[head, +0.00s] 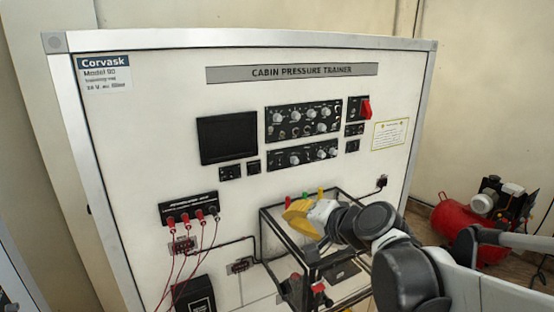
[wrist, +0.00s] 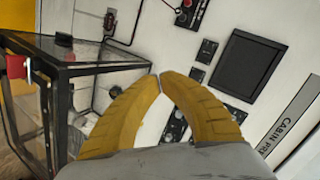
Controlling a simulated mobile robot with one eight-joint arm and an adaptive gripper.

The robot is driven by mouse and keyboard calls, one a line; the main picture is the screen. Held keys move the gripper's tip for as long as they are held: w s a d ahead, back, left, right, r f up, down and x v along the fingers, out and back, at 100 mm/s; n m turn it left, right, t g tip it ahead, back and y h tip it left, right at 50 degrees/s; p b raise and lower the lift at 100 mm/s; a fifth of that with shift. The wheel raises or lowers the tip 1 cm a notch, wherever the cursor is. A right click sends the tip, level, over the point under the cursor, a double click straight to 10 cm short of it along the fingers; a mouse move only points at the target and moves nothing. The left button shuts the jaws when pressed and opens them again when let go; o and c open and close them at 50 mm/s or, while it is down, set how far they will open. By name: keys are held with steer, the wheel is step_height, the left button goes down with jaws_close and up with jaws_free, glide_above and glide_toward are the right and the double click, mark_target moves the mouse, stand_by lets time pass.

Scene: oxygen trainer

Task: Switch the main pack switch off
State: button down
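The trainer panel (head: 170,120) is a white upright board headed "CABIN PRESSURE TRAINER". It carries two black control panels with knobs and small switches, an upper one (head: 303,119) and a lower one (head: 302,153). A small module with a red guard or lever (head: 366,108) is at their right. The labels are too small to read, so I cannot tell which control is the main pack switch. My gripper (head: 287,214) has yellow fingers and is in front of the board, below the control panels. In the wrist view my gripper (wrist: 160,76) has its fingertips together, with nothing seen between them.
A black-framed clear box (head: 264,235) stands below the panels, close to my gripper; it fills the left of the wrist view (wrist: 60,68). A dark screen (head: 227,137) and a terminal strip with red leads (head: 188,209) are at left. A red compressor (head: 462,225) stands at right.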

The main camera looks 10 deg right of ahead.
mark_target(281, 166)
steer(key=w+d+r+m+t, duration=0.3)
steer(key=w+d+m, duration=0.3)
steer(key=w, duration=0.3)
steer(key=shift+w+d+r+m+t+h, duration=0.3)
steer(key=shift+d+m+t, duration=0.15)
steer(key=shift+d, duration=0.3)
steer(key=p+x, duration=0.1)
steer(key=x, duration=1.2)
steer(key=shift+w+a+r, duration=0.1)
steer(key=shift+w, duration=0.05)
steer(key=shift+w+a+p, duration=0.1)
steer(key=shift+w+p, duration=0.15)
steer(key=shift+p, duration=0.05)
